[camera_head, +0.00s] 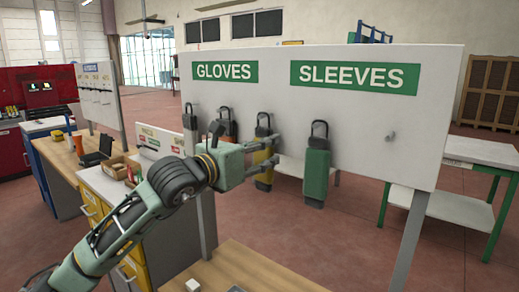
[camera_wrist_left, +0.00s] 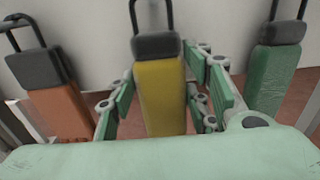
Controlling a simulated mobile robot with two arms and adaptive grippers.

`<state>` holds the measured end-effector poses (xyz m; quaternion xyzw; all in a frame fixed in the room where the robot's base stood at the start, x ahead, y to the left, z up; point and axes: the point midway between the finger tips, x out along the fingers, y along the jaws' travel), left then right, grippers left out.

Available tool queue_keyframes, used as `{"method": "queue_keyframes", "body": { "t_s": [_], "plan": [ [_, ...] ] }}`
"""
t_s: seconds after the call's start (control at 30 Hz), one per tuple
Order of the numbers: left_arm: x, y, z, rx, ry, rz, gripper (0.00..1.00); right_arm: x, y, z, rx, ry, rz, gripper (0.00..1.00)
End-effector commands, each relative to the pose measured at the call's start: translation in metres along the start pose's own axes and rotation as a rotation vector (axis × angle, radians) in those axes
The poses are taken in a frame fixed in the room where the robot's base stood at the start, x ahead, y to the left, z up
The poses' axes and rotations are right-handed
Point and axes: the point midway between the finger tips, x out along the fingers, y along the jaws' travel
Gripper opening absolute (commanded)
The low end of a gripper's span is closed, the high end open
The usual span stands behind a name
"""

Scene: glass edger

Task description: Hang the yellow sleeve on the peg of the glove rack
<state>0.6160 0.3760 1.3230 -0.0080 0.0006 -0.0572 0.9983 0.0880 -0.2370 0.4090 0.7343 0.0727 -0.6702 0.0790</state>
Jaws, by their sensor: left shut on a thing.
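The yellow sleeve (camera_head: 264,156) has a dark top and a black loop. It is upright against the white rack board (camera_head: 350,118), under the gap between the GLOVES and SLEEVES signs. My left gripper (camera_head: 272,152) is shut on it, with fingers on both sides. The left wrist view shows the yellow sleeve (camera_wrist_left: 160,95) between the green finger links. Whether its loop sits on a peg cannot be told. A bare peg (camera_head: 390,136) sticks out at the board's right, below SLEEVES. My right gripper is out of view.
A green sleeve (camera_head: 316,172) hangs just right of the yellow one. An orange piece (camera_head: 228,128) and a dark piece (camera_head: 190,118) hang to its left. A green-legged table (camera_head: 480,152) stands behind the board's right end. A wooden bench top (camera_head: 240,272) lies in front.

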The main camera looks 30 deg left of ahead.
Motion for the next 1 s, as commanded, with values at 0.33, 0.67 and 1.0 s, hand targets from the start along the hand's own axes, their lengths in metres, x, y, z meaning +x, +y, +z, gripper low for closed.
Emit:
{"method": "queue_keyframes", "body": {
  "t_s": [0.33, 0.67, 1.0],
  "plan": [
    [0.000, 0.000, 0.003, 0.000, -0.001, 0.000, 0.19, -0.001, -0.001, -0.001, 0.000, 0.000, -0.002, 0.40],
    [0.000, 0.000, 0.011, 0.000, -0.001, 0.000, 0.19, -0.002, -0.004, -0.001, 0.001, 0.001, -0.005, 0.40],
    [-0.004, 0.000, 0.009, 0.001, -0.002, 0.000, 0.19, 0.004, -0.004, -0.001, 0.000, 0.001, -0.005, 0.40]
  ]
}}
